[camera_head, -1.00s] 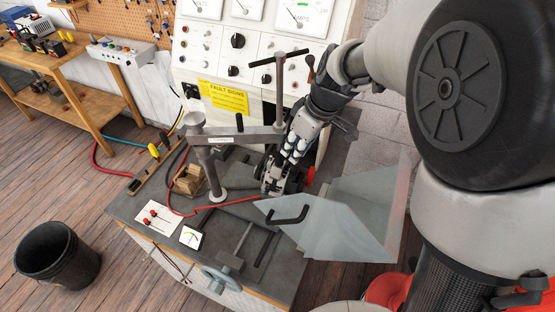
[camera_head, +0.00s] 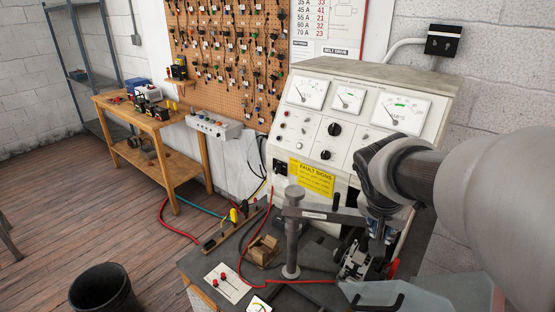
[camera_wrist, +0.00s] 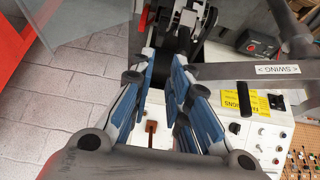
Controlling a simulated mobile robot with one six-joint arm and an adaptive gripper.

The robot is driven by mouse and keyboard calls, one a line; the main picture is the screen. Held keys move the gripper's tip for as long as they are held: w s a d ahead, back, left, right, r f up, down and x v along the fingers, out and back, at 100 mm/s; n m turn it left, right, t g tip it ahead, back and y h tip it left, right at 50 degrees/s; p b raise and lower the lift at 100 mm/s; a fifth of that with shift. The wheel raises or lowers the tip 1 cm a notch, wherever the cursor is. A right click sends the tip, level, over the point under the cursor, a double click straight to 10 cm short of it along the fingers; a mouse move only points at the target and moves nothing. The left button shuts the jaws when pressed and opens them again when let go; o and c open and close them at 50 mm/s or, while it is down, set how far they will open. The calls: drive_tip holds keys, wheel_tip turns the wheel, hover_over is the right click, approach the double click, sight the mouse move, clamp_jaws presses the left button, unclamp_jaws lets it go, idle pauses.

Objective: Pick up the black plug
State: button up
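My gripper (camera_wrist: 164,68) has its two blue-padded fingers apart, with a gap between them in the wrist view. A dark block (camera_wrist: 161,72) shows in that gap; I cannot tell whether it is beyond the fingertips or between them. In the head view my gripper (camera_head: 372,240) is at the right of the bench, over a grey metal unit (camera_head: 357,265) beside the clamp post and largely hidden by my arm. I cannot make out the black plug for certain. Many small dark items hang on the pegboard (camera_head: 205,15), too small to name.
A steel post and swing arm (camera_head: 293,230), marked SWING, stand close beside my gripper. The test panel (camera_head: 345,128) rises behind. A wooden rack (camera_head: 232,232) and wooden block (camera_head: 263,250) sit on the bench. A black bucket (camera_head: 103,290) and wooden table (camera_head: 125,112) stand left.

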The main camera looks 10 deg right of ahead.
drive_tip(key=shift+b+x, duration=2.05)
drive_tip(key=shift+x, duration=6.3)
clamp_jaws()
